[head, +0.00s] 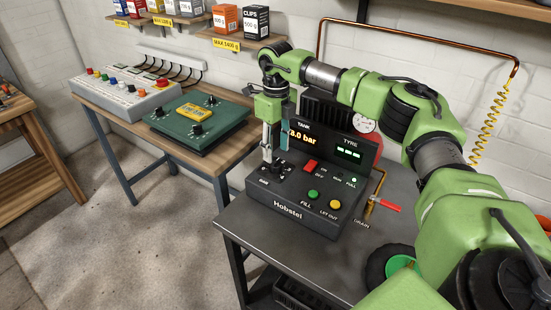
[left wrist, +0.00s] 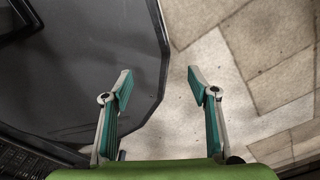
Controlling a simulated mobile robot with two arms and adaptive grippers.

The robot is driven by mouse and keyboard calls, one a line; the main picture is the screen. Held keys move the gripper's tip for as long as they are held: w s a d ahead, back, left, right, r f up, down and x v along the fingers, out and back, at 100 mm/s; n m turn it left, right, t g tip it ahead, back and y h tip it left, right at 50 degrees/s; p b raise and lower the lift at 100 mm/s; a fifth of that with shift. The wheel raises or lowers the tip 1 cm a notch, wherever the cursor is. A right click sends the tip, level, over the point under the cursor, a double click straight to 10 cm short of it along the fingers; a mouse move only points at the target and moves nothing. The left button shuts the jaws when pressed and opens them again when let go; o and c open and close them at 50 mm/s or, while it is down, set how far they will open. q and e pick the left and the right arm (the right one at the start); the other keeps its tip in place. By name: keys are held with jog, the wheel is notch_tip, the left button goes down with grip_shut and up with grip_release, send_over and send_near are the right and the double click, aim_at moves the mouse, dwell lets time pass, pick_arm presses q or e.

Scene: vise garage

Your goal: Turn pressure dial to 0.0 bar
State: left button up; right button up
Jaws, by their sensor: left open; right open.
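The black Hobstel compressor panel (head: 330,215) sits on the grey bench. Its lit tank display (head: 302,138) reads in bar; its first digit is partly covered by my right gripper, and ".0 bar" is legible. My right gripper (head: 273,157) points down over the panel's left part, at the dark pressure dial (head: 279,167). The fingers partly hide the dial, and I cannot tell whether they touch it. The right gripper is open. My left gripper (left wrist: 159,84) is open and empty in the left wrist view, above the floor beside a dark tabletop edge.
The panel also carries a red switch (head: 310,166), a green button (head: 313,195) and a yellow button (head: 334,204). A red-handled drain valve (head: 385,204) stands at its right. A wooden bench (head: 187,154) with control boxes stands to the left, across a floor gap.

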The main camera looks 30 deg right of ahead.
aim_at(276, 161)
notch_tip(276, 161, down, 4)
jog(key=shift+s+r, duration=0.1)
jog(key=shift+f, duration=0.55)
pick_arm(q)
jog(key=w, duration=0.2)
jog(key=shift+w+d+r, duration=0.1)
jog(key=shift+w+r, duration=0.2)
jog(key=shift+r, duration=0.1)
pick_arm(e)
jog(key=c, duration=1.1)
